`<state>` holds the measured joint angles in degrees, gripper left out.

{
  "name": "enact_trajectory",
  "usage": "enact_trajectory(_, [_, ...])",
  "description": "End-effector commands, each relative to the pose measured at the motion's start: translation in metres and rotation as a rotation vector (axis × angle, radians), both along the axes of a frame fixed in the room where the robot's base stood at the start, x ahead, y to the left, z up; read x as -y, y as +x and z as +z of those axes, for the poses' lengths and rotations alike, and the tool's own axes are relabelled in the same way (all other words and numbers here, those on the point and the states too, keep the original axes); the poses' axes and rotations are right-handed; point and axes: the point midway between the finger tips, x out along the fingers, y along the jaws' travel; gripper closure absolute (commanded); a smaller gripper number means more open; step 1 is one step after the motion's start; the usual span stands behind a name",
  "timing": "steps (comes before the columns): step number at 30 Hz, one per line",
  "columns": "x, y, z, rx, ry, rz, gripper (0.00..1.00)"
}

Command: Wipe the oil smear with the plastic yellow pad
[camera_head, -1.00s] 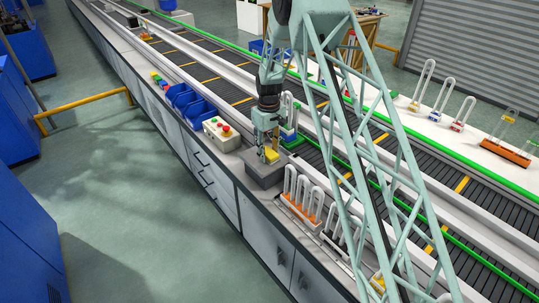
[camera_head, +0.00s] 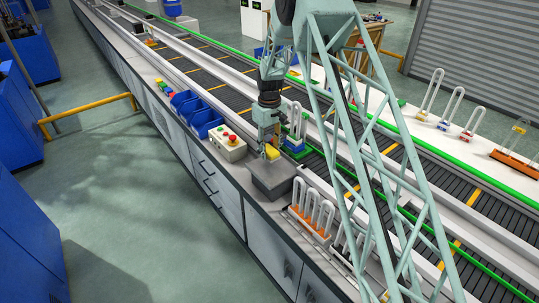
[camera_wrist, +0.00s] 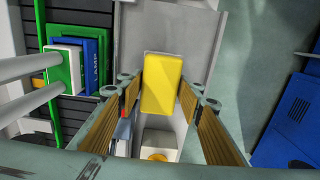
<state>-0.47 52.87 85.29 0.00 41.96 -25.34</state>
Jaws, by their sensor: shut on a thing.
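My gripper (camera_head: 269,145) is shut on the yellow pad (camera_head: 272,152). In the wrist view the pad (camera_wrist: 161,83) sits between the two fingers of my gripper (camera_wrist: 161,92). In the head view the pad appears by the upper edge of a dark grey block (camera_head: 275,180) on the bench. I cannot tell whether the pad touches the block or hangs above it. I cannot make out an oil smear in either view.
A control box with buttons (camera_head: 226,149) and blue bins (camera_head: 203,122) stand left of the block. A rack of white loops (camera_head: 312,214) stands to its right. Coloured blocks, green and blue, (camera_wrist: 78,62) lie beside the gripper. The conveyor (camera_head: 230,88) runs behind.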

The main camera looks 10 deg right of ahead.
Motion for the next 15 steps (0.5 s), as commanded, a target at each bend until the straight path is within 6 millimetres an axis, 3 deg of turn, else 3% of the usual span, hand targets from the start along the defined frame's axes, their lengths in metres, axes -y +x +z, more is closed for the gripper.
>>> enact_trajectory(9, [0.0,0.001,0.032,0.003,0.0,0.0,0.76])
enact_trajectory(15, [0.0,0.001,0.04,0.002,0.0,0.0,0.76])
